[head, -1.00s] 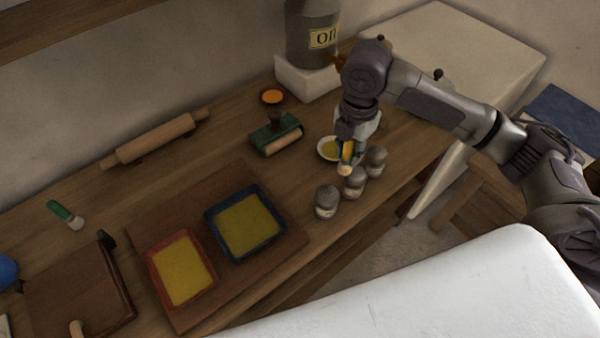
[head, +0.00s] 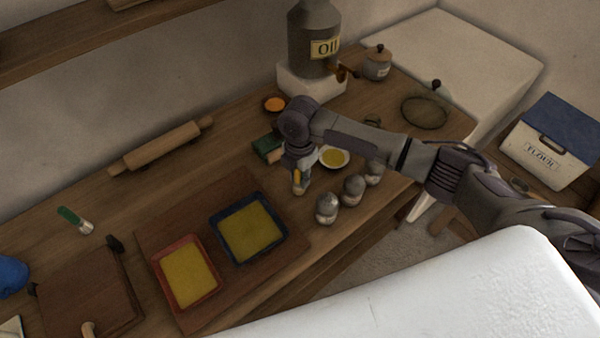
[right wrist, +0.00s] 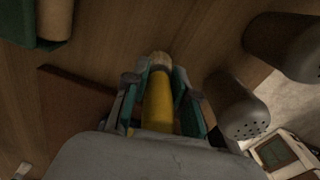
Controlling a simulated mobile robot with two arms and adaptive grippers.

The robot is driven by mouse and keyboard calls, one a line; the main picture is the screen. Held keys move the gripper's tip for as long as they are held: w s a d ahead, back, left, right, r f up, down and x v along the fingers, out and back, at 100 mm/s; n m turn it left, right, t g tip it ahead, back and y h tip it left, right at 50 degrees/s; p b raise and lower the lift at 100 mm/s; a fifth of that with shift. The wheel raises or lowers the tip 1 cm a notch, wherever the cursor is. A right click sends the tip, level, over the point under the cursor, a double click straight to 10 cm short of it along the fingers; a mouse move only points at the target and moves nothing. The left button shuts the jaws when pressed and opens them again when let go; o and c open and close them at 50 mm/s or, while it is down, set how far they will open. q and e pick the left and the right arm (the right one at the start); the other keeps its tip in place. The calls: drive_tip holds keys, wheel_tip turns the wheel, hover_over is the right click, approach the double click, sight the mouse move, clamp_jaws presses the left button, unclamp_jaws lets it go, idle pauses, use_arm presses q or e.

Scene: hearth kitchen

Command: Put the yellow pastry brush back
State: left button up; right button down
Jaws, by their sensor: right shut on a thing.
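The yellow pastry brush (head: 297,178) is held in my right gripper (head: 300,172), above the wooden counter and left of a small white dish (head: 345,164). Its pale tip points downward in the head view. In the right wrist view the brush (right wrist: 159,108) lies between the two fingers of the gripper (right wrist: 158,90), which are shut on it, with the pale end beyond the fingertips. A green-handled brush (head: 70,217) lies on the counter at the left. My left gripper is not in view.
Several grey shakers (head: 327,207) stand just right of the gripper. A board (head: 163,220) carries blue (head: 224,248) and red (head: 162,284) trays.

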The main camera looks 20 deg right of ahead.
drive_tip(key=shift+f, duration=0.2)
drive_tip(key=c, duration=0.9)
unclamp_jaws()
drive_tip(key=shift+c, duration=0.2)
wheel_tip(320, 180, up, 12)
drive_tip(key=b, duration=0.2)
drive_tip(key=shift+r+b, duration=0.15)
drive_tip(key=shift+b, duration=0.2)
